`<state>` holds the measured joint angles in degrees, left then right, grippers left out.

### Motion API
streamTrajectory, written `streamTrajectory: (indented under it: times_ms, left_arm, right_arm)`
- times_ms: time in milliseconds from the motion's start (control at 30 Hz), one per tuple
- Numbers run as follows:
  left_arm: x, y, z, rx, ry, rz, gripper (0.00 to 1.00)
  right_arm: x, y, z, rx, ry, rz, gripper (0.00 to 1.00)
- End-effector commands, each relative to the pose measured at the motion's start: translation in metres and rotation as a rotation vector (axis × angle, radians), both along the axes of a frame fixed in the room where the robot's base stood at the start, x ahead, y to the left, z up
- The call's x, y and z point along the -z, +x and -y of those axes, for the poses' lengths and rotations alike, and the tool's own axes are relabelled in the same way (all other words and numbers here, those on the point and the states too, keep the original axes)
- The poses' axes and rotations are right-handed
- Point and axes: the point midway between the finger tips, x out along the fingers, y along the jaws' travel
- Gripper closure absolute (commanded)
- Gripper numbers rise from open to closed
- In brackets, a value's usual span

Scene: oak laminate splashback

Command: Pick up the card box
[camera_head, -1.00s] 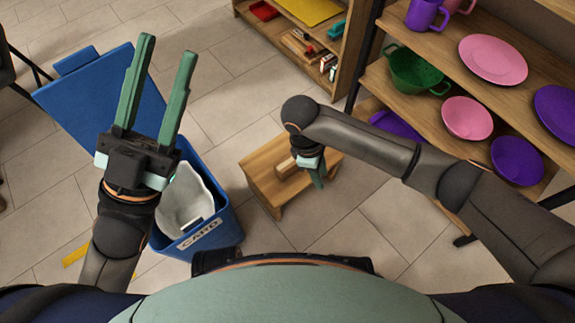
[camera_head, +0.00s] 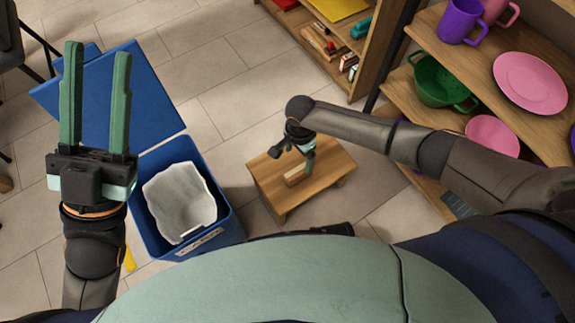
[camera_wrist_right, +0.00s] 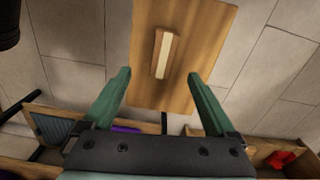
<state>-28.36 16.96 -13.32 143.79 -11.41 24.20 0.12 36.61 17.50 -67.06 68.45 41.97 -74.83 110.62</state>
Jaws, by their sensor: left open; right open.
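A blue box (camera_head: 228,222) stands on the floor left of centre, its blue lid (camera_head: 150,90) swung open behind it. A label (camera_head: 200,243) is on its near side, too small to read now, though it reads CARD in the earlier frame. A crumpled pale liner (camera_head: 180,200) is inside. A small light-wood block (camera_head: 295,176) lies on a low wooden stool; it also shows in the right wrist view (camera_wrist_right: 163,55). My left gripper (camera_head: 97,52) is open and empty, raised left of the box. My right gripper (camera_head: 308,160) is open (camera_wrist_right: 158,75) above the block, not touching it.
The low stool (camera_head: 335,165) stands on tiled floor, right of the box. A wooden shelf (camera_head: 395,85) at right holds a green colander (camera_head: 440,82), pink plates (camera_head: 530,82) and mugs (camera_head: 460,20). Clear floor (camera_head: 240,105) lies behind the stool.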

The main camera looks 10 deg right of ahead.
Motion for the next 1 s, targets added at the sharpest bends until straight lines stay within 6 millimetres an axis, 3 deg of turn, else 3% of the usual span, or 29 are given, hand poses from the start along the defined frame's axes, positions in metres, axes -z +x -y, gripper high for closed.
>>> streamTrajectory:
  times_ms: [167,500,767,1000]
  left_arm:
    - [0.005,0.0,0.0,0.001,-0.001,-0.001,0.59]
    - [0.046,0.002,0.004,0.031,-0.011,-0.031,0.59]
    - [0.057,0.002,0.007,0.028,0.008,-0.03,0.59]
    - [0.089,0.003,0.01,0.016,0.03,-0.038,0.59]
  right_arm:
    - [0.011,0.001,0.004,0.115,0.007,0.007,0.09]
    - [0.069,0.002,0.003,0.118,0.007,0.009,0.09]
    - [0.083,0.002,0.004,0.117,0.007,0.008,0.09]
    - [0.114,0.004,0.007,0.116,0.005,0.009,0.09]
